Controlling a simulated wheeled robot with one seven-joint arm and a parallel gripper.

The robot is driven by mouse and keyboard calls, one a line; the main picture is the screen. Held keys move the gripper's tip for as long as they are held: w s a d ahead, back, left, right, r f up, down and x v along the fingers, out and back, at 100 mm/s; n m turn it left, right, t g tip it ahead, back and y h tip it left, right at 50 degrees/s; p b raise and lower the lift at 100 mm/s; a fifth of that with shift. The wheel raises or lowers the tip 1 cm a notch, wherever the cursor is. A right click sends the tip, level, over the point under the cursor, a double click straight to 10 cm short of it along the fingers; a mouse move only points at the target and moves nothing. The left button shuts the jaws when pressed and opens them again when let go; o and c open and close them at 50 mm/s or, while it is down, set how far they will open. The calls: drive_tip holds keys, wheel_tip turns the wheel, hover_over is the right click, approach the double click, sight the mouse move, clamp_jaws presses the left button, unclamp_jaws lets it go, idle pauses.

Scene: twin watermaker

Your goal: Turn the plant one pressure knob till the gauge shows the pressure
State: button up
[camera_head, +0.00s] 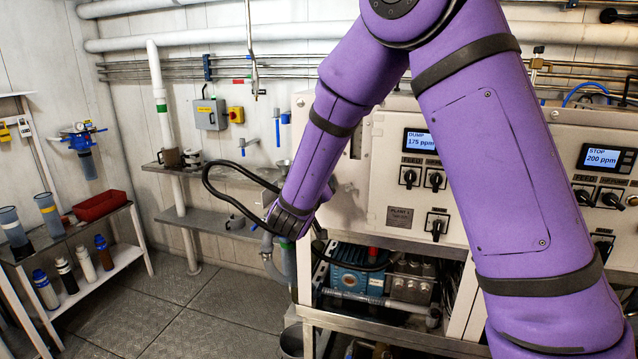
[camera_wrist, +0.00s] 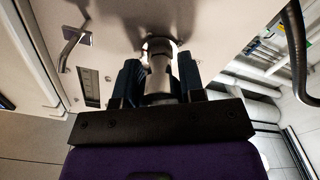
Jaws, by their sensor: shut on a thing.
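In the wrist view my gripper (camera_wrist: 158,62) is shut on a grey cylindrical knob (camera_wrist: 160,82), with one dark blue finger on each side. The knob stands out from a pale panel face (camera_wrist: 120,20), with a bright spot around its base. In the head view the plant one panel (camera_head: 384,180) carries a "PLANT 1" plate (camera_head: 399,217) and a blue display (camera_head: 420,141) reading "DUMP 175 ppm". My purple arm crosses in front of the panel, and my gripper's fingers and the held knob are hidden there. I cannot make out the pressure gauge in either view.
A second panel at the right has a display (camera_head: 604,158) reading "STOP 200 ppm". Black switches (camera_head: 409,177) sit below the plant one display. A pump (camera_head: 355,280) is in the frame below. At the left a shelf holds bottles and a red tray (camera_head: 100,205). The floor (camera_head: 190,310) between is clear.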

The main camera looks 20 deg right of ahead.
idle(0.4)
drive_tip(key=shift+f, duration=0.1)
drive_tip(key=o, duration=0.9)
drive_tip(key=v, duration=1.1)
